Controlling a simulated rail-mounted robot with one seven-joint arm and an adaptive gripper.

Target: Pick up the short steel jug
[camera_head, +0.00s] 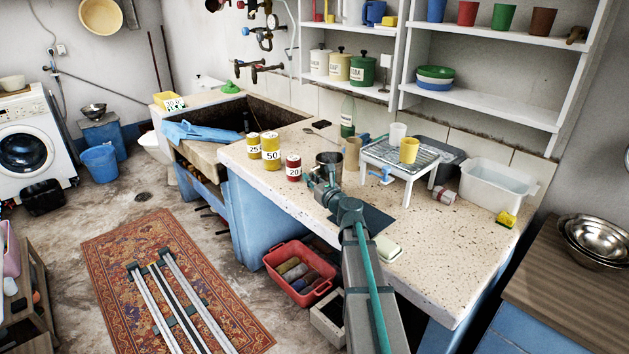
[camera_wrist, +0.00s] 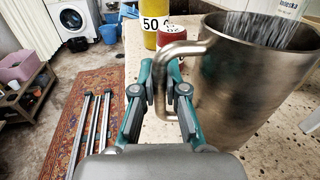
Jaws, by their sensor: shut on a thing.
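The short steel jug (camera_head: 329,164) stands upright at the worktop's front part, beside the numbered tins. In the wrist view the jug (camera_wrist: 252,85) fills the right side, with its open mouth up and its bent handle to the left. My gripper (camera_head: 322,192) reaches it from the front. In the wrist view the teal fingers of my gripper (camera_wrist: 164,82) are on both sides of the handle and shut on it. I cannot tell whether the jug's base touches the worktop; my arm partly hides it.
A yellow tin marked 50 (camera_head: 271,152) and a red tin marked 20 (camera_head: 294,168) stand just left of the jug. A tan cup (camera_head: 352,153) and a white stand (camera_head: 398,165) are close on the right. Clear worktop (camera_head: 440,245) lies at the front right.

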